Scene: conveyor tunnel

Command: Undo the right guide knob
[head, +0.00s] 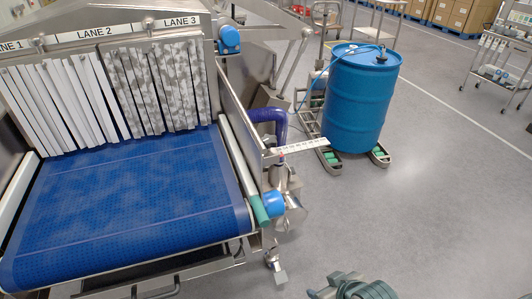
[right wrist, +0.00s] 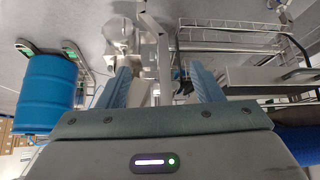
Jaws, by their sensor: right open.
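A blue knob (head: 274,204) sits low on the right side of the conveyor, beside the teal-tipped end of the right guide rail (head: 245,170). Another blue knob (head: 229,40) sits higher, at the right end of the tunnel front. I cannot tell from the picture whether either knob is tight or loose. My right gripper (head: 345,286) is at the bottom edge of the head view, right of and nearer than the low knob, apart from it. In the right wrist view its two fingers (right wrist: 160,82) are spread with nothing gripped. My left gripper is out of view.
The blue belt (head: 125,205) runs under strip curtains (head: 155,85) below lane signs. A flat marked bar (head: 303,145) juts right from the conveyor side. A blue drum (head: 358,100) stands on a wheeled base behind. The floor (head: 430,220) at right is clear.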

